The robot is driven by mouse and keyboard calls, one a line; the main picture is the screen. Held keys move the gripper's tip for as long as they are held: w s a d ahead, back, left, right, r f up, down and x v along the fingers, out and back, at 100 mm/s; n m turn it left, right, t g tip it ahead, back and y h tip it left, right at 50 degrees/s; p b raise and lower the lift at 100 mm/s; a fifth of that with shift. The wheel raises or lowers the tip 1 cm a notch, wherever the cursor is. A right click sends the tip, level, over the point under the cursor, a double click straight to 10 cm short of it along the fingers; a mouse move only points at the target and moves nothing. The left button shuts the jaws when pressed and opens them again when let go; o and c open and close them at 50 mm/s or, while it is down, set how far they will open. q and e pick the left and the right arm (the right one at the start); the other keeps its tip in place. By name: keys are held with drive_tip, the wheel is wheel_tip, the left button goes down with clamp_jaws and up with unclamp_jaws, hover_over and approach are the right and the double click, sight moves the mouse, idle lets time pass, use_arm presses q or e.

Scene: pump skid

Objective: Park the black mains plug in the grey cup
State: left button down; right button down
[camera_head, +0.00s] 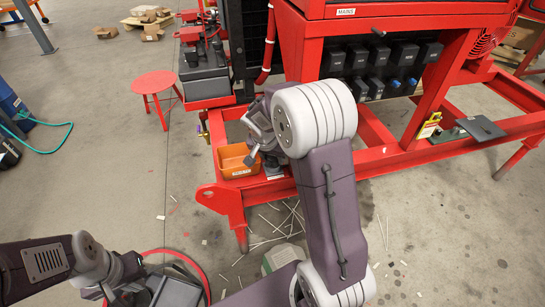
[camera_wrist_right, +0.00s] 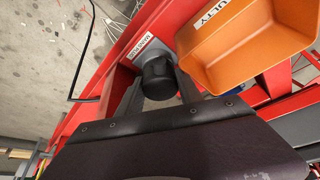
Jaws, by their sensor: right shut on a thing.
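The black plug (camera_wrist_right: 157,80) shows in the right wrist view as a dark round body between the two fingers of my right gripper (camera_wrist_right: 158,88). That gripper is shut on it, close above the red frame and beside the orange bin. In the head view my right gripper (camera_head: 253,152) is beside the bin, partly hidden by my own arm, and the plug cannot be made out there.
The orange bin (camera_head: 230,160) stands on the red skid frame (camera_head: 400,152); it fills the upper right of the wrist view (camera_wrist_right: 232,58). A white label (camera_wrist_right: 143,46) lies beside the plug. A red stool (camera_head: 154,82) stands behind. Pale sticks litter the floor (camera_head: 120,185).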

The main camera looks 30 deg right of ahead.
drive_tip(key=c, duration=0.7)
unclamp_jaws()
drive_tip(key=shift+s+f, duration=0.1)
drive_tip(key=shift+f, duration=0.05)
drive_tip(key=p+v, duration=0.3)
drive_tip(key=v, duration=0.5)
drive_tip(key=shift+r, duration=0.4)
drive_tip(key=shift+a+r+p, duration=0.15)
drive_tip(key=shift+r+p, duration=0.15)
drive_tip(key=shift+a+r, duration=0.1)
drive_tip(key=shift+r, duration=0.15)
drive_tip(key=s+a+f+n+g+y, duration=0.15)
drive_tip(key=s+a+f+n, duration=0.25)
drive_tip(key=s, duration=0.4)
drive_tip(key=s+a+f+n+g+y, duration=0.15)
drive_tip(key=s+a+f+n, duration=0.25)
drive_tip(key=s, duration=0.4)
wheel_tip(320, 180, up, 26)
drive_tip(key=n+t+p, duration=0.1)
drive_tip(key=p, duration=2.5)
drive_tip(key=shift+r+y, duration=0.2)
drive_tip(key=shift+y, duration=0.1)
